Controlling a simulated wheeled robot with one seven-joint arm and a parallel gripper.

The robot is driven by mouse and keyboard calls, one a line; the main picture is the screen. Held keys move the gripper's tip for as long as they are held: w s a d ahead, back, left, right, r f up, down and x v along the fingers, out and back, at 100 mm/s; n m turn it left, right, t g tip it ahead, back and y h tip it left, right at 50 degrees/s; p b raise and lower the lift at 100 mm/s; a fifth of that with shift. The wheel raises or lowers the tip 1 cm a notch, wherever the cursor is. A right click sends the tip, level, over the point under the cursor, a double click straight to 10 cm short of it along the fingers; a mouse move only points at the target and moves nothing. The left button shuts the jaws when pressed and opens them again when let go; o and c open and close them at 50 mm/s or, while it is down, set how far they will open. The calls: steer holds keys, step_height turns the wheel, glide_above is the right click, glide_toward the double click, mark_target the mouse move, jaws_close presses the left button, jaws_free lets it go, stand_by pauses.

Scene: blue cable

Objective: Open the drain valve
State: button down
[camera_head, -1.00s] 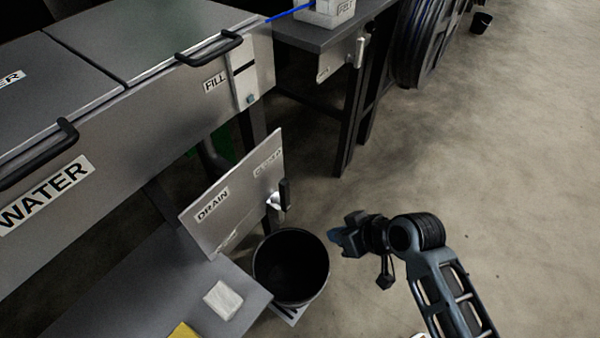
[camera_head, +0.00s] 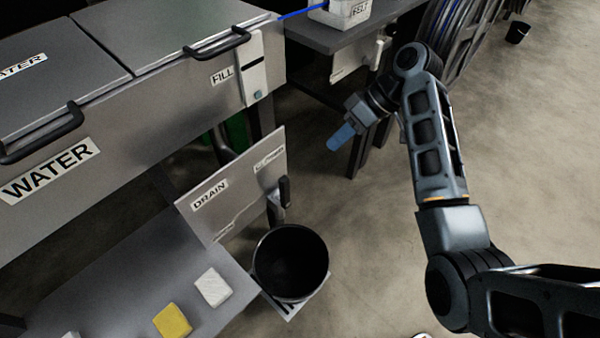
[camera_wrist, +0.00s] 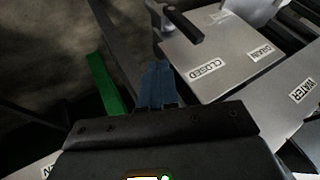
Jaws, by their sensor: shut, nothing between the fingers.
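The drain valve handle (camera_head: 284,191) is a dark lever at the right edge of a grey panel (camera_head: 235,187) labelled DRAIN. In the wrist view the black handle (camera_wrist: 186,25) lies on the panel (camera_wrist: 218,52) near a label reading CLOSED. My gripper (camera_head: 340,137) is up and to the right of the handle in the head view, apart from it. Its blue fingers are together and empty. In the wrist view the fingers (camera_wrist: 157,84) are just below and left of the handle, with a gap between them in the picture.
A black bucket (camera_head: 291,264) stands below the handle. The WATER tank (camera_head: 130,120) with black lid handles is at upper left. A low shelf (camera_head: 130,275) holds white and yellow blocks. A table (camera_head: 325,38) with a FELT box stands behind my gripper.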

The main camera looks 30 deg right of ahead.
mark_target(281, 189)
stand_by(0.3)
steer(key=a+f, duration=0.8)
steer(key=a, duration=0.1)
steer(key=shift+w+a+p, duration=0.25)
steer(key=shift+w+p, duration=0.2)
steer(key=shift+a+r, duration=0.1)
